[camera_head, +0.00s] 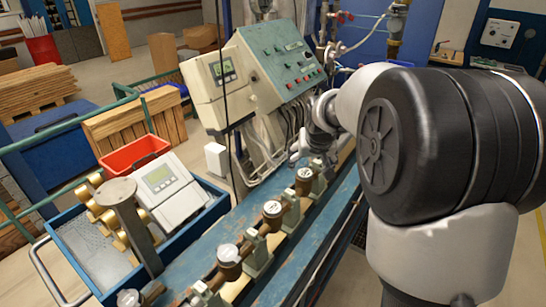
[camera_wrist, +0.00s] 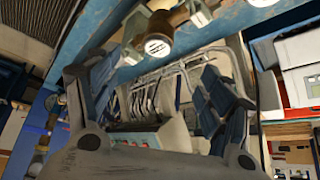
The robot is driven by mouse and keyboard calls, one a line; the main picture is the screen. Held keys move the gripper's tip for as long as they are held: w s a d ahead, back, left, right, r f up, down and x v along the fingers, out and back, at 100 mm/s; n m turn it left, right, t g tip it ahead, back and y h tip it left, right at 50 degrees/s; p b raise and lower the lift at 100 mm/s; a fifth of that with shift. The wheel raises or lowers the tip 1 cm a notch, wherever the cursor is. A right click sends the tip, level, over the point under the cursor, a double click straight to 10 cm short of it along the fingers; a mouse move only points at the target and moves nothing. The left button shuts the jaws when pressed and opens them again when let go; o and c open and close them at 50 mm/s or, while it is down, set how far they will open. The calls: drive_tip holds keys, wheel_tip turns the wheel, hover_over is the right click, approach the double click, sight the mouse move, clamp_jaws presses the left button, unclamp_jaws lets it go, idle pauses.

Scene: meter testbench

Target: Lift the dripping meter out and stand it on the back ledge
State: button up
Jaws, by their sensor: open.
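Several brass-brown meters with pale round dials stand in a row along the blue bench (camera_head: 285,240). They include a far meter (camera_head: 304,178), a middle meter (camera_head: 272,212) and a nearer meter (camera_head: 229,257). I see no drip or water, so I cannot tell which one drips. My gripper (camera_head: 303,150) is small beyond the far meter in the head view. In the wrist view my gripper (camera_wrist: 160,78) is open with nothing between its fingers. A meter (camera_wrist: 158,40) shows past the fingertips there, apart from them. I cannot make out a distinct back ledge.
A sloped green control panel (camera_head: 284,57) and a grey display box (camera_head: 222,74) stand behind the bench. A blue cart (camera_head: 90,255) at left holds a white device (camera_head: 172,190), brass fittings and a red bin (camera_head: 135,153). A grey post (camera_head: 135,230) rises near the row.

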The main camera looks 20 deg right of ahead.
sight(305, 175)
drive_tip(key=b+x, duration=0.3)
drive_tip(key=x, duration=0.9)
drive_tip(key=shift+w, duration=0.1)
drive_tip(key=b+x, duration=0.1)
drive_tip(key=x, duration=0.2)
drive_tip(key=b+x, duration=0.1)
drive_tip(key=x, duration=0.2)
drive_tip(key=shift+w+d+r, duration=0.1)
drive_tip(key=shift+w+r, duration=0.1)
drive_tip(key=c, duration=1.8)
drive_tip(key=shift+o, duration=0.2)
drive_tip(key=shift+r, duration=0.2)
